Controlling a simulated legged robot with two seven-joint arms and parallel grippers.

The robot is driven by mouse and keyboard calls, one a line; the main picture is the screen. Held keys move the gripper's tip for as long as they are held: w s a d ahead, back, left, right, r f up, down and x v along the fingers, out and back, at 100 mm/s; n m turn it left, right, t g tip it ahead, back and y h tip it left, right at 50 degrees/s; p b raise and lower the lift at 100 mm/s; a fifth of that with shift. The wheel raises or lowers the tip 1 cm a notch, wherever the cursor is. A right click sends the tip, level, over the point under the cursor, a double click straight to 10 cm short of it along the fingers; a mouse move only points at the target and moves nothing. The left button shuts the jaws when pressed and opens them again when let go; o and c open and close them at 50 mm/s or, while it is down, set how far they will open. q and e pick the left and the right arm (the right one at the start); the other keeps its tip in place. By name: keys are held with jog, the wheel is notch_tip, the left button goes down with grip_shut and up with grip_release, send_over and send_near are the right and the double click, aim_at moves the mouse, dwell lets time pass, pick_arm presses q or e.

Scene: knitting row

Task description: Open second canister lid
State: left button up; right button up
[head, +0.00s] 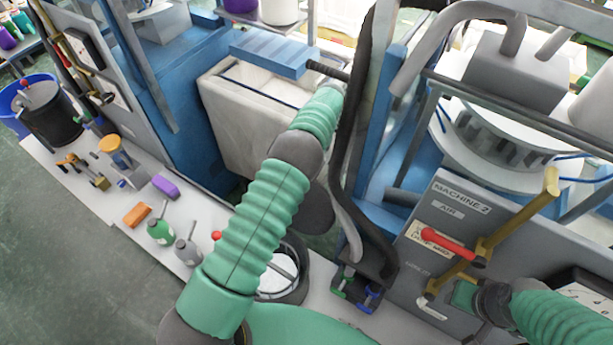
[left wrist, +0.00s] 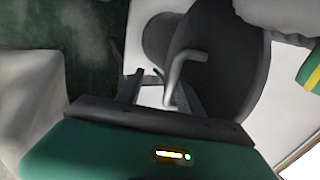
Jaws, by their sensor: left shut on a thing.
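A pale box-like canister (head: 228,120) stands upper middle in the head view, its top rim and a dark gap partly showing. A blue slab like a lid (head: 268,52) sits over its far side, with a black ribbed bar (head: 328,70) at its right end. My left forearm reaches up to that bar; the gripper itself is hidden there. In the left wrist view my left gripper (left wrist: 157,82) is shut on a grey bent handle (left wrist: 186,70), seen against a dark round part. My right gripper (head: 465,296) is beside a brass lever on the machine panel; its jaws are unclear.
Machine 2's grey panel (head: 440,225), with a red-knobbed lever (head: 447,243), stands at right. A black hose (head: 350,150) hangs close to my left forearm.

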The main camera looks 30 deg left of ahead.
pick_arm(q)
jog(key=shift+w, duration=0.15)
jog(key=v, duration=0.7)
jog(key=shift+r, duration=0.15)
dwell(0.3)
